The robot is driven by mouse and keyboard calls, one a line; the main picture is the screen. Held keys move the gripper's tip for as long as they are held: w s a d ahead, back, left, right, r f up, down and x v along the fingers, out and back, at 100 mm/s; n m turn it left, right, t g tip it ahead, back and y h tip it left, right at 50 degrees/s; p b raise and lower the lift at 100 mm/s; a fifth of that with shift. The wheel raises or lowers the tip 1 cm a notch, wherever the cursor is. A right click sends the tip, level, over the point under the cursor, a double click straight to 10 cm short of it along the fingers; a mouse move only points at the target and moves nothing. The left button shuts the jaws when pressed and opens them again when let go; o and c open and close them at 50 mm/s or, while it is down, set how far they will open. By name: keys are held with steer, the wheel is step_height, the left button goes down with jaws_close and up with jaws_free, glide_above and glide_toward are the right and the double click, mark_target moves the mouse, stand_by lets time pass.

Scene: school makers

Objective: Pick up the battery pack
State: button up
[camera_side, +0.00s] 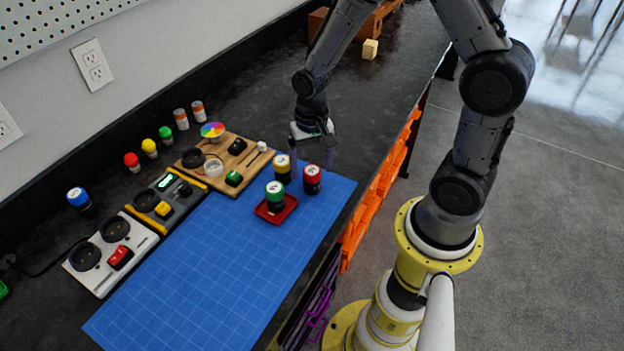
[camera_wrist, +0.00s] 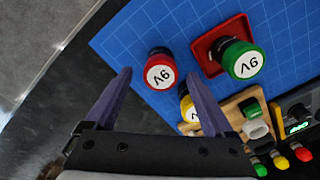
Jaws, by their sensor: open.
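Several round battery packs have black bodies, coloured rims and white 9V tops. The red one (camera_side: 312,182) stands on the blue mat's far right corner, with the yellow one (camera_side: 282,172) to its left. The green one (camera_side: 274,200) stands in a small red tray (camera_side: 262,213). A blue one (camera_side: 77,198) stands at the far left. In the wrist view the red pack (camera_wrist: 160,72) appears between and beyond the purple fingertips (camera_wrist: 158,73). The right finger partly hides the yellow pack (camera_wrist: 186,103).
The blue grid mat (camera_side: 210,275) is mostly clear at the front. Boards with sockets and switches, including a wooden one (camera_side: 219,178), line its left side. Small coloured bulbs (camera_side: 149,147) and cylinders stand behind them. Orange bins (camera_side: 380,185) hang along the right table edge.

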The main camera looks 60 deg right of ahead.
mark_target(311, 169)
steer(key=shift+f, duration=1.55)
steer(key=shift+c, duration=0.2)
jaws_close()
